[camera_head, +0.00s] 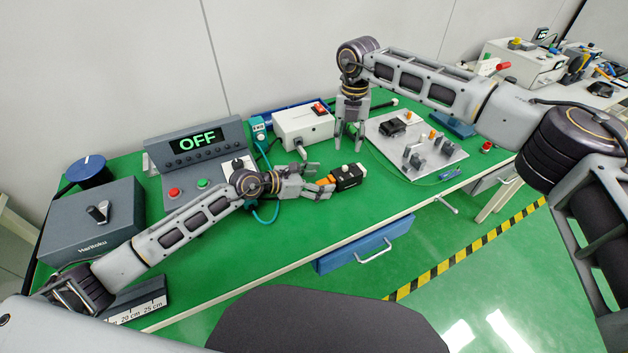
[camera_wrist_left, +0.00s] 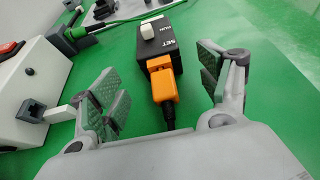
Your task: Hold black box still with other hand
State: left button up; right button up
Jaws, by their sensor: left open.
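The black box (camera_head: 347,176) lies on the green table near its front edge. It has a white switch on top and an orange plug (camera_head: 325,182) in its near end. My left gripper (camera_head: 318,180) is open, its fingers on either side of the orange plug. In the left wrist view the black box (camera_wrist_left: 166,42) is just ahead of the fingertips, and the orange plug (camera_wrist_left: 165,84) with its dark cable lies between the open fingers (camera_wrist_left: 165,88), apart from both. My right gripper (camera_head: 349,138) points down above the table, behind the black box, fingers apart and empty.
A white box with a red switch (camera_head: 303,127) stands behind my left gripper. A grey panel board (camera_head: 440,160) lies to the right. The OFF display console (camera_head: 197,142) stands at the left. A blue drawer (camera_head: 365,246) is under the front edge.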

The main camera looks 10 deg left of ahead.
aim_at(328, 180)
pick_arm(q)
jog(key=shift+x, duration=2.45)
jog(key=c, duration=1.2)
